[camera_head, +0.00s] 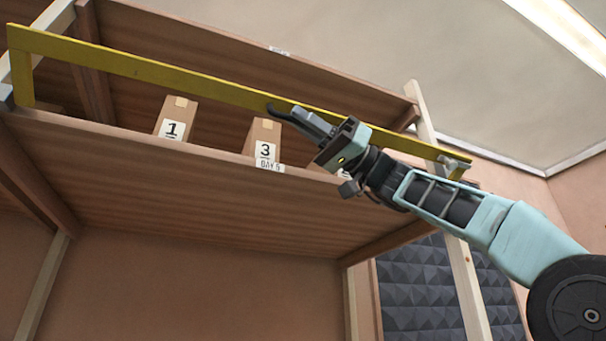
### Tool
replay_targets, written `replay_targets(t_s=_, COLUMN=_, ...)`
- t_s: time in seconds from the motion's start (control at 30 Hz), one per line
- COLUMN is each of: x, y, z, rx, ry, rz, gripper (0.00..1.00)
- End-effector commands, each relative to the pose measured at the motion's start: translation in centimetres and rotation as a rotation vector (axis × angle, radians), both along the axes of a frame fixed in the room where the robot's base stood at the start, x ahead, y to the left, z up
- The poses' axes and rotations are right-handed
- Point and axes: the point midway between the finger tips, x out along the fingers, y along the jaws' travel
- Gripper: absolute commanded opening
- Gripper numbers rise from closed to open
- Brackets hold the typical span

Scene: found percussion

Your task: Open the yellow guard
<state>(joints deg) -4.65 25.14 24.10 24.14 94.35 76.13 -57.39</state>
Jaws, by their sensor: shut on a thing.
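The yellow guard (150,70) is a long flat bar with a short leg bent down at its left end. It runs across the front of a wooden shelf bay, from the upper left down to the right. Its right end (458,157) is beside a pale post and a small metal fitting. My gripper (285,112) is at the middle of the guard, above the box marked 3, and is shut on the bar. My wrist hides part of the guard and the shelf behind it.
A box marked 1 (174,118) and a box marked 3 (263,142) stand on the shelf (130,160) behind the guard. A label is on the shelf edge below the 3. Pale posts (462,275) flank the shelf. Dark foam panels (420,285) are below right.

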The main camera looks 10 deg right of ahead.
Motion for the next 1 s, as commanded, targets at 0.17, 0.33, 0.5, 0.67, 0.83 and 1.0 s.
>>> replay_targets(t_s=0.17, x=0.0, y=0.0, z=-0.9, rx=0.021, ry=-0.066, rz=0.0, gripper=0.0)
replay_targets(t_s=0.33, x=0.0, y=0.0, z=-1.5, rx=0.021, ry=-0.071, rz=-0.002, gripper=0.0)
replay_targets(t_s=0.5, x=0.1, y=0.0, z=-2.5, rx=0.021, ry=-0.071, rz=-0.002, gripper=0.0)
replay_targets(t_s=0.67, x=0.3, y=0.1, z=-3.9, rx=0.021, ry=-0.069, rz=-0.001, gripper=0.0)
replay_targets(t_s=0.83, x=0.7, y=0.2, z=-5.1, rx=0.021, ry=-0.069, rz=-0.002, gripper=0.0)
replay_targets(t_s=1.0, x=0.9, y=0.3, z=-5.8, rx=0.02, ry=-0.07, rz=-0.001, gripper=0.0)
